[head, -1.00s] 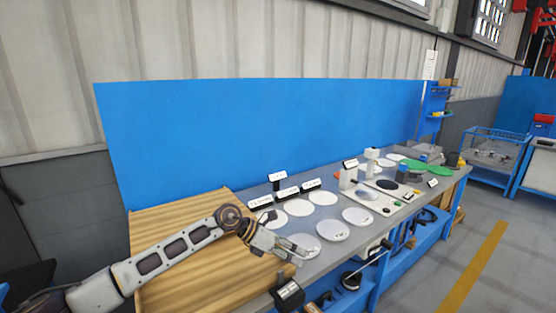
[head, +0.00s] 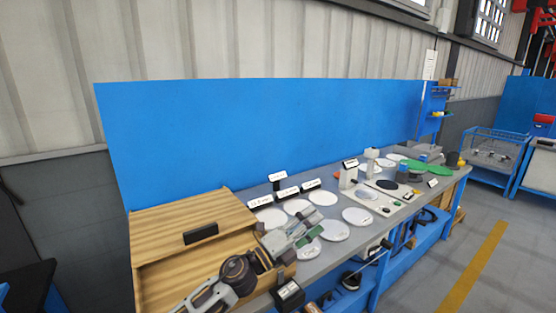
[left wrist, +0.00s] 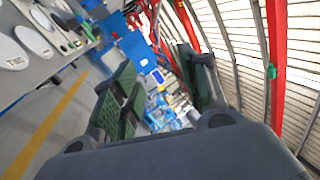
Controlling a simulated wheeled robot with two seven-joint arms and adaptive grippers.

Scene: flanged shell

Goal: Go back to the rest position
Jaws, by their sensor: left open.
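My left gripper (head: 308,228) is over the workbench, beside the wooden box and in front of the white discs. Its arm comes up from the bottom of the head view. In the left wrist view the green-padded fingers (left wrist: 160,85) stand wide apart with nothing between them. I cannot make out a flanged shell. My right gripper is not in view.
A wooden box (head: 185,225) with a dark handle is at the bench's left end. Several labelled white discs (head: 357,216) lie on the grey bench (head: 335,251). A scale-like device (head: 348,178) and a green piece (head: 428,167) are farther right. A blue panel (head: 260,140) stands behind.

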